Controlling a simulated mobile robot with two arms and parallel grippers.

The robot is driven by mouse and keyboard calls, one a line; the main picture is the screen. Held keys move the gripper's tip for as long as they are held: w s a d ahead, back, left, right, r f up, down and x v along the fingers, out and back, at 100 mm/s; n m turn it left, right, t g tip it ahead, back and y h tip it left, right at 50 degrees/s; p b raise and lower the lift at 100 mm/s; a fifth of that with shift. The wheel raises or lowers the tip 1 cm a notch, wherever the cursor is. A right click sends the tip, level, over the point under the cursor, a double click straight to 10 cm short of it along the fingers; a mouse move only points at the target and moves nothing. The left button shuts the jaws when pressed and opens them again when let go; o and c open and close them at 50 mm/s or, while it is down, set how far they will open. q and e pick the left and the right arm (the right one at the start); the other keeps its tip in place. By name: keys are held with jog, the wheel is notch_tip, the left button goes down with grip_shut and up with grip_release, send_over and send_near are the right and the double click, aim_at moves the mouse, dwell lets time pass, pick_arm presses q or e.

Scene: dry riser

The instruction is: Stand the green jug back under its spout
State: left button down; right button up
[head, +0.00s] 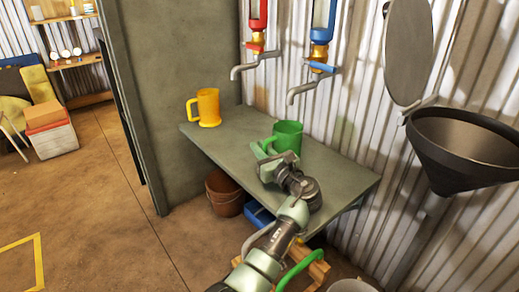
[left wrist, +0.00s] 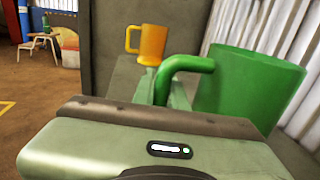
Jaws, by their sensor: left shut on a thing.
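The green jug (head: 288,135) is upright at the middle of the grey counter (head: 325,165), its handle toward the left. My left gripper (head: 268,153) is shut on the jug's handle, reaching in from the front. In the left wrist view the green jug (left wrist: 245,88) is large at the right, with its handle at the gripper's fingers. I cannot tell whether its base touches the counter. Two spouts come from the wall: one under a red valve (head: 250,68) and one under a blue valve (head: 305,88). The jug is below and in front of the blue-valved spout. My right gripper is not in view.
A yellow jug (head: 208,107) stands at the counter's left end; it also shows in the left wrist view (left wrist: 148,43). A dark funnel (head: 465,145) hangs at the right. A brown bucket (head: 223,190) and blue crate (head: 260,215) are under the counter. The counter between the jugs is clear.

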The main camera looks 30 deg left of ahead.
pick_arm(q)
jog(key=shift+f, duration=0.4)
dwell(0.3)
jog(key=c, duration=1.4)
grip_release()
jog(key=shift+o, duration=0.2)
